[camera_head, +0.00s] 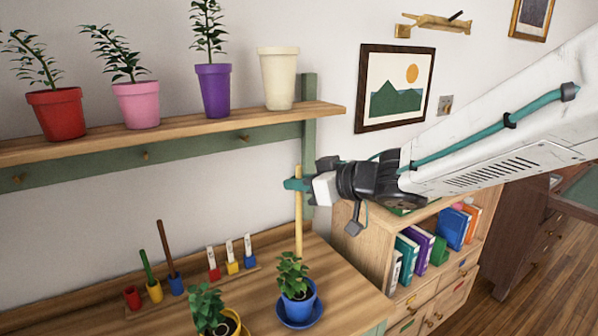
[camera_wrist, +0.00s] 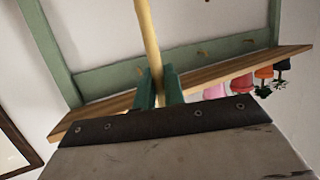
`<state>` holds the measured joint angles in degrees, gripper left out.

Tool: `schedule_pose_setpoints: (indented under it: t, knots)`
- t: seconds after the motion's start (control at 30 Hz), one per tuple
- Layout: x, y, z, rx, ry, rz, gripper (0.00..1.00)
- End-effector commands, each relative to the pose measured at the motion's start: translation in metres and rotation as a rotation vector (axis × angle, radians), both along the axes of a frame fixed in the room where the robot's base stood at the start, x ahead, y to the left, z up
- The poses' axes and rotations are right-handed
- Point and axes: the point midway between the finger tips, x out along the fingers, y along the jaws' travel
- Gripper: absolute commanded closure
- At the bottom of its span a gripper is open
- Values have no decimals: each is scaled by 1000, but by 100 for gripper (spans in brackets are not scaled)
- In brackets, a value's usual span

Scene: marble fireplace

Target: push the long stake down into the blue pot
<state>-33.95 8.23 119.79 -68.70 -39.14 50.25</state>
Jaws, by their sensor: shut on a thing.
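The long stake (camera_head: 298,225) is a pale wooden rod standing nearly upright in the head view. My gripper (camera_head: 297,184), with green fingers, is shut on it near its top. In the wrist view the stake (camera_wrist: 148,35) runs up from between the fingers (camera_wrist: 158,92). The blue pot (camera_head: 298,308) holds a leafy plant (camera_head: 291,272) and stands on a blue saucer (camera_head: 299,321) on the wooden bench. The stake's visible lower end meets the top of the leaves. I cannot tell whether it is in the pot or behind the plant.
A yellow pot (camera_head: 232,322) with a plant stands left of the blue pot. A rack (camera_head: 205,290) of small coloured cups with sticks and labels is at the back left. A shelf (camera_head: 170,130) with several pots hangs above. A bookcase (camera_head: 375,245) stands at right.

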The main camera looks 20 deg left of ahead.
Motion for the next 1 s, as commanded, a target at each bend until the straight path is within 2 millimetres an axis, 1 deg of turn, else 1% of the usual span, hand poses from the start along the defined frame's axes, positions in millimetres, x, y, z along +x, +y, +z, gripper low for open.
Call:
schedule_pose_setpoints:
  t: [0.03,0.3,0.5,0.7,1.0]
  knots:
    - [0,0,-6,-2,2,1,100]
    - [0,0,-30,-2,2,1,100]
    - [0,0,-42,0,1,2,100]
    - [0,0,-47,0,0,1,100]
    - [0,0,-47,0,0,1,100]
